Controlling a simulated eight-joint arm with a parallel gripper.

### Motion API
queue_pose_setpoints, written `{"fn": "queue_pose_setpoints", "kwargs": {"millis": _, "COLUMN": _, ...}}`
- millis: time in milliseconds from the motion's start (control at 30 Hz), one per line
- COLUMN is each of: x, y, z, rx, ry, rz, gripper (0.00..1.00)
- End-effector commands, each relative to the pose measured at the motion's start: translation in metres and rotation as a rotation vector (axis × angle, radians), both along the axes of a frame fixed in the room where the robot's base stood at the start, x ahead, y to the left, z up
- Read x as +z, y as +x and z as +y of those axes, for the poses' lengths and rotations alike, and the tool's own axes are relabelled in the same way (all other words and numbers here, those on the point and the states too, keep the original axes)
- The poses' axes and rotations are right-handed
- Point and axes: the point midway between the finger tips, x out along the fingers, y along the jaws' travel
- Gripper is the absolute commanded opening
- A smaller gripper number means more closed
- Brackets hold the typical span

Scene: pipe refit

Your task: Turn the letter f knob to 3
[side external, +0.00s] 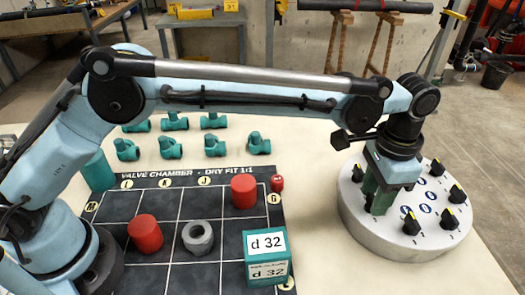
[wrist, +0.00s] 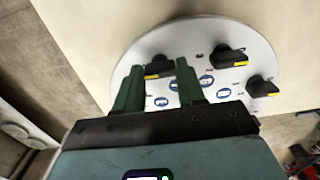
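A round white disc panel (side external: 390,246) carries several black knobs with yellow marks and blue oval labels. It also shows in the wrist view (wrist: 218,32). The letters are too small to read, so I cannot tell which knob is f. My gripper (side external: 377,206) points down over the left part of the disc. In the wrist view its two green fingers (wrist: 160,65) are apart, with one black knob (wrist: 158,67) between or just beyond their tips. I see no clear contact with it. Two other knobs (wrist: 232,57) (wrist: 262,87) are to the right. Finger contact is hidden in the side view.
A dark valve chamber mat (side external: 115,206) lies left of the disc, with red cylinders (side external: 145,234), a grey ring (side external: 198,237) and a teal d 32 box (side external: 265,257). Several teal pipe fittings (side external: 213,145) stand behind it. The table right of the disc is bare.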

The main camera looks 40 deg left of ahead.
Motion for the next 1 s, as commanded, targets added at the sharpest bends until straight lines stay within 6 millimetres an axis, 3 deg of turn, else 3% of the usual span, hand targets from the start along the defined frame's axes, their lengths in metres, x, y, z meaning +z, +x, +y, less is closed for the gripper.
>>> {"fn": "queue_pose_setpoints", "kwargs": {"millis": 33, "x": 0.0001, "y": 0.0, "z": 0.0, "rx": 0.0, "ry": 0.0, "rz": 0.0, "gripper": 0.27}}
{"fn": "queue_pose_setpoints", "kwargs": {"millis": 167, "x": 0.0002, "y": 0.0, "z": 0.0, "rx": 0.0, "ry": 0.0, "rz": 0.0, "gripper": 0.09}}
{"fn": "queue_pose_setpoints", "kwargs": {"millis": 700, "x": 0.0004, "y": 0.0, "z": 0.0, "rx": 0.109, "ry": 0.0, "rz": 0.0, "gripper": 0.09}}
{"fn": "queue_pose_setpoints", "kwargs": {"millis": 733, "x": 0.0004, "y": 0.0, "z": 0.0, "rx": 0.108, "ry": 0.0, "rz": 0.0, "gripper": 0.42}}
{"fn": "queue_pose_setpoints", "kwargs": {"millis": 867, "x": 0.0004, "y": 0.0, "z": 0.0, "rx": 0.108, "ry": 0.0, "rz": 0.0, "gripper": 0.62}}
{"fn": "queue_pose_setpoints", "kwargs": {"millis": 1000, "x": 0.0003, "y": 0.0, "z": 0.0, "rx": 0.108, "ry": 0.0, "rz": 0.0, "gripper": 0.65}}
